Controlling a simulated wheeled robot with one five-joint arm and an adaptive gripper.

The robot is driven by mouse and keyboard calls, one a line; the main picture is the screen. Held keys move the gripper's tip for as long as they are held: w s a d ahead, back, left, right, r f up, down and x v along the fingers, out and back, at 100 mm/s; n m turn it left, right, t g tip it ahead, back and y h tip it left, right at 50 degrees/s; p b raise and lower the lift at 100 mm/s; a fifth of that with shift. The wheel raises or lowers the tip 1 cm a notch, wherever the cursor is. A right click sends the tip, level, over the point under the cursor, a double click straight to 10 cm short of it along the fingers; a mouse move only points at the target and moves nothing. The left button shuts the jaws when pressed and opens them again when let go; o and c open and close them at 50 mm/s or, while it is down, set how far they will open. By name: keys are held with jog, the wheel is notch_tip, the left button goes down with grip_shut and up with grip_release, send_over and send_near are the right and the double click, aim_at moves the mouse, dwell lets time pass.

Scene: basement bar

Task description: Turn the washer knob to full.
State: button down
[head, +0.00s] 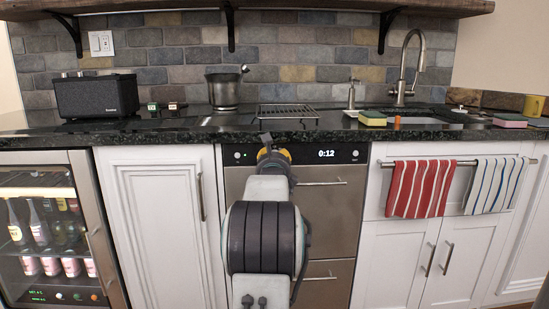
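A steel-fronted appliance (335,215) with two drawer fronts stands under the counter in the middle and looks like the washer. Its dark top panel (300,154) shows a lit display (326,154) reading 0:12. A small light button or dial (237,155) is at the panel's left, and another (355,154) is at its right. My gripper (266,139) is in front of the panel, left of the display, just below the counter edge. My arm hides part of the panel, and I see no clear knob. The fingers are too small and covered to tell open from shut.
The dark counter (200,125) overhangs the panel just above my gripper. A glass-door fridge (55,235) is at the left. A red striped towel (420,188) and a blue striped towel (496,184) hang at the right. Drawer handles (322,183) stick out below the panel.

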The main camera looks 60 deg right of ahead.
jog(key=shift+r+m, duration=0.25)
jog(key=shift+m, duration=0.55)
jog(key=c, duration=1.2)
grip_release()
jog(key=shift+w, duration=0.15)
jog(key=shift+c, duration=0.2)
jog(key=o, duration=0.3)
jog(key=shift+f, duration=0.1)
